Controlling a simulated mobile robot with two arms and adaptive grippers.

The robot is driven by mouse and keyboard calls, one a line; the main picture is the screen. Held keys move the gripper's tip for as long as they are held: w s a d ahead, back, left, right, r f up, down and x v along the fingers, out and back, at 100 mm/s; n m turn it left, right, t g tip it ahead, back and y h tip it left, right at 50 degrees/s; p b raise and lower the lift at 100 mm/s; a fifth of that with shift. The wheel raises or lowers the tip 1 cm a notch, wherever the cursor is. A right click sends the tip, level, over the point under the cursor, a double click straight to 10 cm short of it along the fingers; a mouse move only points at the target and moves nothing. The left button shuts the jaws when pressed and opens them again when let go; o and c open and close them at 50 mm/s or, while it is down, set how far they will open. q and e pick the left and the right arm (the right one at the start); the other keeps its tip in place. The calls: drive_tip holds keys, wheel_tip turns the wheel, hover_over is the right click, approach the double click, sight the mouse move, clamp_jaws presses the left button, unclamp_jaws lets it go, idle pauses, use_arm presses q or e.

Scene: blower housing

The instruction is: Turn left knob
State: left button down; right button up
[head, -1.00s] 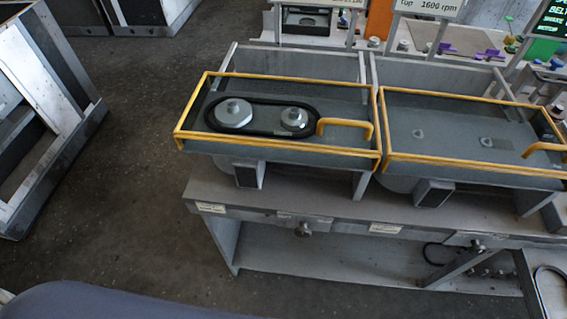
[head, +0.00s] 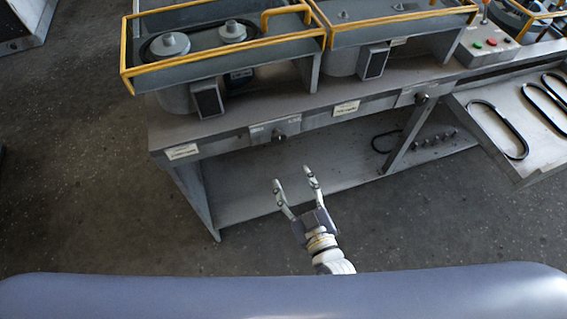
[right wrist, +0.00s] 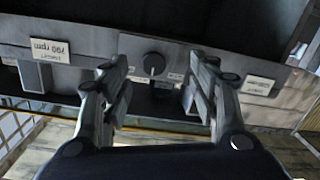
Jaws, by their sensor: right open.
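The left knob (head: 280,137) is a small dark round knob on a grey plate on the bench's front edge in the head view. In the right wrist view the dark knob with a pale pointer line (right wrist: 153,64) shows between the two fingers. It is most likely the same left knob. My right gripper (head: 294,183) is open and empty, below and in front of the left knob in the head view, its fingers pointing towards the bench. The right wrist view shows its open fingers (right wrist: 158,88) on either side of the knob, apart from it. My left gripper is not in view.
A second knob (head: 421,98) sits further right on the bench front (head: 375,106). Labels flank the knobs. A yellow-railed housing with pulleys (head: 168,45) stands above. A tray with black belts (head: 478,112) juts out at right.

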sight(280, 140)
drive_tip(key=shift+t, duration=0.4)
drive_tip(key=w, duration=0.3)
drive_tip(key=w+a+r, duration=0.1)
drive_tip(key=w, duration=0.1)
drive_tip(key=w+a+r+p, duration=0.1)
drive_tip(key=w, duration=0.2)
drive_tip(key=shift+w+a+r, duration=0.25)
drive_tip(key=shift+w, duration=0.1)
drive_tip(key=shift+x, duration=0.85)
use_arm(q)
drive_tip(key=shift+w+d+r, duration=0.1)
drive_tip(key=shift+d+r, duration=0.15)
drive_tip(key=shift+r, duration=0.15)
use_arm(e)
drive_tip(key=c, duration=1.1)
